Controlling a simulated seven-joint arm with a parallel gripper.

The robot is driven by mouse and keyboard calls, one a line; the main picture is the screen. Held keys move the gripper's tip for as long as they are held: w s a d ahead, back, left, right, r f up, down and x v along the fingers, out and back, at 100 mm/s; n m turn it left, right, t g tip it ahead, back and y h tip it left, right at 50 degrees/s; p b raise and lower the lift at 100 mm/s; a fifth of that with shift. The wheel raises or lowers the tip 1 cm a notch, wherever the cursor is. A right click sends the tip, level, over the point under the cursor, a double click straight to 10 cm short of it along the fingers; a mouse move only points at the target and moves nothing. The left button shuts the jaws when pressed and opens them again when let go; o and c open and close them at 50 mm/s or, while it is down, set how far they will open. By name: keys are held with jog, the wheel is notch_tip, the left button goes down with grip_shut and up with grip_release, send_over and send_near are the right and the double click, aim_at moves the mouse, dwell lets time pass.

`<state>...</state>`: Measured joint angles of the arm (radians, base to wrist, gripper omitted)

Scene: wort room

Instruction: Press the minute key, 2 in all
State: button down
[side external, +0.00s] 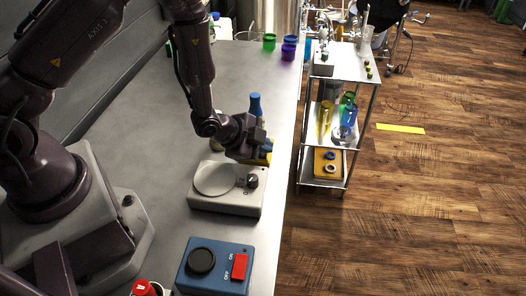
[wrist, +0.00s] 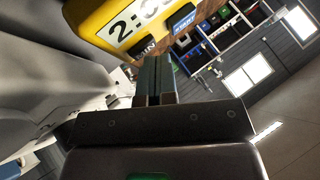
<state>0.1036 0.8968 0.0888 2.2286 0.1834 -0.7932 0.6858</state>
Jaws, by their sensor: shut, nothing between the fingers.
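The yellow timer (wrist: 100,20) fills the top of the wrist view. Its display (wrist: 130,22) reads 2:0 and then is cut off by the picture's edge. The minute key, marked MIN (wrist: 144,47), is dark and lies just beyond my fingertips. The START marking (wrist: 184,44) is to its right. In the side view only a little of the yellow timer (side external: 267,158) shows behind my gripper (side external: 258,150). My gripper, also in the wrist view (wrist: 158,62), is shut and empty, with its tips close to the minute key. I cannot tell whether they touch it.
A grey device with a round plate (side external: 217,179) and a knob stands just in front of my gripper. A blue ON/OFF box (side external: 208,281) is nearer. A blue-topped object (side external: 255,104) stands behind my gripper. A metal cart (side external: 345,66) is right of the bench.

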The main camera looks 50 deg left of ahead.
aim_at(263, 155)
jog(key=shift+r, duration=0.8)
jog(key=shift+r, duration=0.1)
jog(key=shift+r, duration=2.4)
jog(key=s+f+g, duration=0.1)
jog(key=s+a+f+n+g, duration=0.1)
jog(key=shift+s+f+n+y, duration=0.15)
jog(key=shift+s+n+y, duration=0.15)
jog(key=shift+s, duration=0.05)
jog(key=s+r+n, duration=0.3)
jog(key=s+r, duration=0.3)
jog(key=r, duration=0.3)
jog(key=s+a+r+n+g, duration=0.1)
jog(key=s+r+n, duration=0.2)
jog(key=s+r, duration=0.3)
jog(key=s+r+n, duration=0.3)
jog(key=s+r, duration=0.3)
jog(key=r, duration=0.6)
jog(key=shift+a+y, duration=0.2)
jog(key=shift+y, duration=0.2)
